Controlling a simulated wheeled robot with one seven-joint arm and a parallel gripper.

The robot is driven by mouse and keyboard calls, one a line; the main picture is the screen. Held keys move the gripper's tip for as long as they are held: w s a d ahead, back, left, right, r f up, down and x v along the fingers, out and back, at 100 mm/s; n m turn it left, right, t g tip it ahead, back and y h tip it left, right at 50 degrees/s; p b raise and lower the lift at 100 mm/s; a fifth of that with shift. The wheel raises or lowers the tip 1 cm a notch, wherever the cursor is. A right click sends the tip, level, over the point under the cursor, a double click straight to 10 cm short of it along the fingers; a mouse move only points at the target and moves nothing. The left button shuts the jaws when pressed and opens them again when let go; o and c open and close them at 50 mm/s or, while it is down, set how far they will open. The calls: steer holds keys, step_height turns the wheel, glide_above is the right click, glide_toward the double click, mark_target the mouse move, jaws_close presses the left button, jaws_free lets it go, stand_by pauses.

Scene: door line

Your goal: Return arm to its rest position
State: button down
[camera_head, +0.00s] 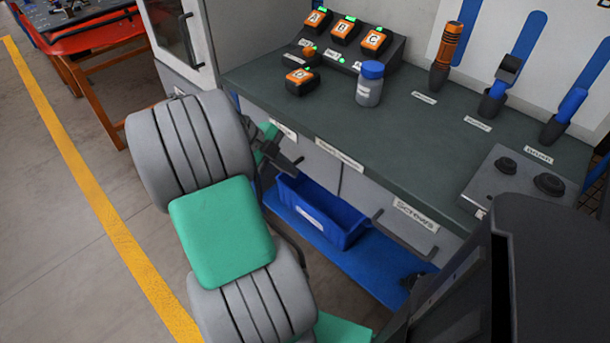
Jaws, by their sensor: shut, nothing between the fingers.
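My arm, grey with green pads, is folded in the left middle of the head view. My gripper (291,163) is dark and shows partly from behind the arm, beside the front face of the workbench (420,130). It is shut, with nothing visible in it. It hangs just below and in front of the bench's front edge; whether it touches the bench cannot be told. The arm hides part of the wrist.
The bench carries orange battery packs (375,41) on a charger, a blue-lidded jar (369,84), several holstered tools and a grey box (515,185). A blue bin (322,210) sits on the lower shelf. A red table (100,45) stands far left. Floor at left is clear.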

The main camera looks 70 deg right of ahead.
steer(key=w+a+r+n+t+p, duration=0.35)
steer(key=w+a+r+n, duration=0.25)
steer(key=w+a+n, duration=0.3)
steer(key=w+a+r+n+t+p, duration=0.3)
steer(key=w+a+r+n+p, duration=0.35)
steer(key=n, duration=0.45)
steer(key=a+r+n+t+y+p, duration=0.1)
steer(key=a+r+n, duration=0.1)
steer(key=a+n, duration=0.7)
steer(key=a+r+n+t+y+p, duration=0.1)
steer(key=a+r+n+t+y, duration=0.1)
steer(key=a+n, duration=0.8)
steer(key=a, duration=0.4)
steer(key=shift+w+y, duration=0.2)
steer(key=shift+y, duration=0.1)
